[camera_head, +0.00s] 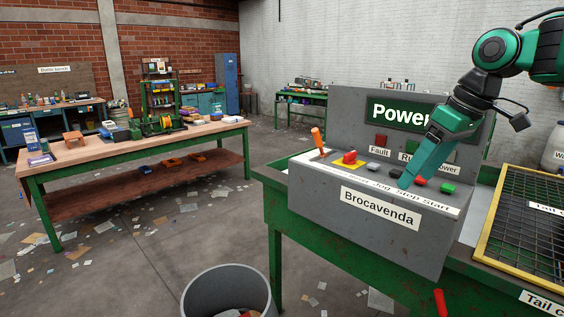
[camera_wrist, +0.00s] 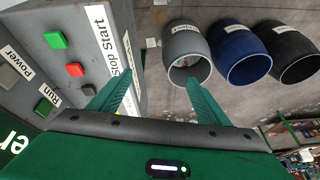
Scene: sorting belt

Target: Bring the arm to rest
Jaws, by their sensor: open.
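My green arm reaches in from the upper right in the head view. My gripper (camera_head: 403,183) points down over the sloped top of the grey control box labelled Brocavenda (camera_head: 355,225), close to its buttons. In the wrist view my gripper (camera_wrist: 150,98) shows two green fingers spread apart with nothing between them. The green button (camera_wrist: 55,40) and the red button (camera_wrist: 74,70) lie to the left of the fingers there. In the head view the green button (camera_head: 447,188) is right of the fingertips, and the red button is partly hidden by them. Whether the fingers touch the box, I cannot tell.
An orange lever (camera_head: 318,139) and a red-yellow knob (camera_head: 350,157) stand on the box. A yellow-framed mesh guard (camera_head: 530,215) is at the right. A grey bin (camera_head: 228,290) stands on the floor; blue (camera_wrist: 241,55) and black (camera_wrist: 290,50) bins show in the wrist view.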

